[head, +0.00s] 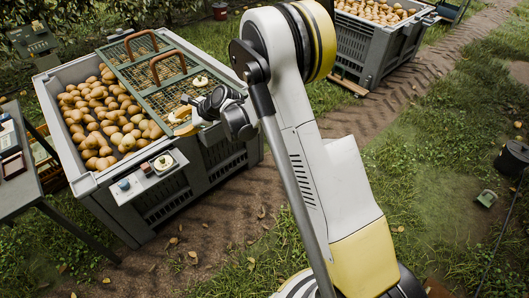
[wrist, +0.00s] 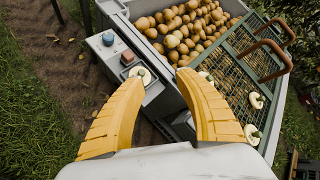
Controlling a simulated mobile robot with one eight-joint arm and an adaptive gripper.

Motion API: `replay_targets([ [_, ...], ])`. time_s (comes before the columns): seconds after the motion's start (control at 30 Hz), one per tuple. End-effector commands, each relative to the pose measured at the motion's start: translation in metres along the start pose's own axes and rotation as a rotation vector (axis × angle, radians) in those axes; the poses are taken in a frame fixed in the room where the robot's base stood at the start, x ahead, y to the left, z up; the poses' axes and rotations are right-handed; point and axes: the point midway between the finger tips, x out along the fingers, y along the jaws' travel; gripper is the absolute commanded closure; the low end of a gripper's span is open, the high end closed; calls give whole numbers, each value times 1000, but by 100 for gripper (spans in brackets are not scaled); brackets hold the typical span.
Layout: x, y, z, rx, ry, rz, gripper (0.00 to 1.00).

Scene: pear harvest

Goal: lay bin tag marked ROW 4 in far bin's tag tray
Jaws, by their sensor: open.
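My gripper (wrist: 160,78) is open and empty, its two yellow fingers spread in the wrist view. In the head view my gripper (head: 182,122) hangs over the front right part of the near bin. The far bin (head: 365,50) is grey, full of pears, and stands at the top of the head view. I cannot make out its tag tray. No tag marked ROW 4 can be read in either view. Small flat items (head: 11,166) lie on the table at the left, too small to identify.
The table (head: 25,190) stands left. A dirt track separates the bins.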

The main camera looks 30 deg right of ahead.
Motion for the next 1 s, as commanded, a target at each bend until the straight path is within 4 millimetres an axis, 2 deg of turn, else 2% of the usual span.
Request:
replay_targets([
  [0.03,-28,-4,14,-94,32,3,60],
  [0.13,-78,-7,34,-297,96,17,60],
  [0.27,-145,2,54,-561,180,51,60],
  [0.4,-215,27,67,-843,263,107,60],
  [0.47,-243,41,69,-964,298,138,60],
  [0.6,-304,81,68,-1241,371,226,60],
  [0.7,-341,113,60,-1433,418,301,60],
  [0.8,-368,142,50,-1600,453,377,60],
  [0.9,-387,165,39,-1727,476,442,60],
  [1.0,-397,179,32,-1808,489,487,60],
])
